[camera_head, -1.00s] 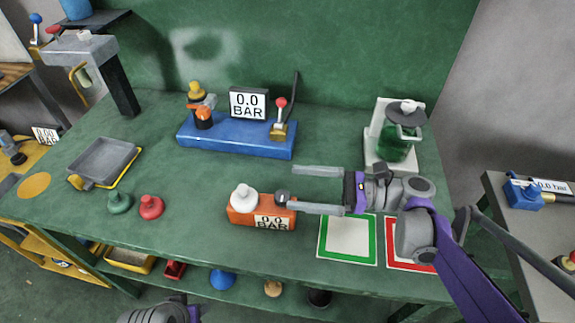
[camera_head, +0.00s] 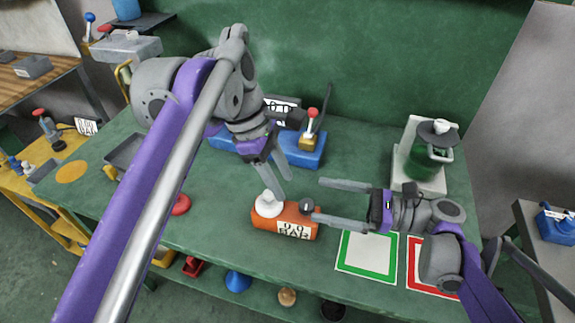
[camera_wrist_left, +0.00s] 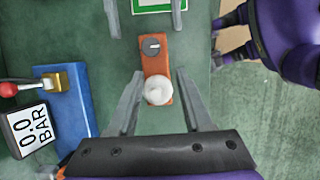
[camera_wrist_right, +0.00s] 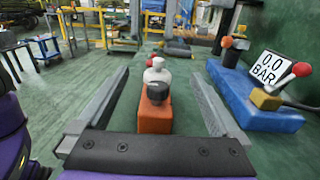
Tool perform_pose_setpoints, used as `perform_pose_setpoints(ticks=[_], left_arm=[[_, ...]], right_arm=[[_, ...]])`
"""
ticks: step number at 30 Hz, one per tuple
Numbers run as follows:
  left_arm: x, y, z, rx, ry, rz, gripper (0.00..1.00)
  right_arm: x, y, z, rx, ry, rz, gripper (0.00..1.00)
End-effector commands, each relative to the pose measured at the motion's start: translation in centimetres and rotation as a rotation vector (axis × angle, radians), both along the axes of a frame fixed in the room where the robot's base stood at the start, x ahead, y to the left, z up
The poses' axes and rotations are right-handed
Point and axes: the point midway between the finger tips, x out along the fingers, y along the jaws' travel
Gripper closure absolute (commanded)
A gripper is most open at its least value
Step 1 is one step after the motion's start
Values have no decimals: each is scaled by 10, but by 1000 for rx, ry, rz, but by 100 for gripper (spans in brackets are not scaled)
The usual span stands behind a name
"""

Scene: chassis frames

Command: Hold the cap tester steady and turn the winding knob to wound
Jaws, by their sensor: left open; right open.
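The cap tester is an orange box (camera_head: 268,222) with a white cap (camera_head: 268,204), a dark knob (camera_head: 306,205) and a front display reading 0.0 BAR. It stands upright on the green bench. My left gripper (camera_head: 270,193) is open above the white-cap end; in the left wrist view its fingers (camera_wrist_left: 158,74) lie either side of the box. Contact cannot be told. My right gripper (camera_head: 315,200) is open at the knob end. In the right wrist view the knob (camera_wrist_right: 157,91) lies between its fingers (camera_wrist_right: 158,74). A light pointer line shows on the knob in the left wrist view (camera_wrist_left: 152,46).
A green-framed pad (camera_head: 369,254) and a red-framed pad (camera_head: 432,264) lie at the front right. A blue gauge stand (camera_head: 300,152) with a red-topped lever is behind the tester, partly hidden by my left arm. A green jar (camera_head: 427,160) stands back right.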

Motion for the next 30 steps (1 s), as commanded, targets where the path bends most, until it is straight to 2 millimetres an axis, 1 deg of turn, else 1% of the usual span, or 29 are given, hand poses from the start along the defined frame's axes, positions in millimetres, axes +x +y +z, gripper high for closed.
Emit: perform_pose_setpoints(ticks=[1,4,8,11,14,22,27,30], left_arm=[[4,-5,7,1,16,45,50],[8,-11,15,2,41,119,50],[10,-13,19,3,57,161,50],[11,-14,19,3,59,167,50],[10,-13,19,3,58,166,50],[10,-13,19,4,58,165,50],[10,-13,19,4,58,164,50],[10,-13,19,4,58,164,50]], right_arm=[[0,0,0,0,0,0,0],[0,0,0,0,0,0,0],[0,0,-3,0,0,0,0],[0,0,-12,0,0,0,0],[0,0,-27,0,0,0,0],[0,0,-81,0,0,0,0],[8,34,-80,1,0,5,0],[12,49,-80,1,0,5,0]])
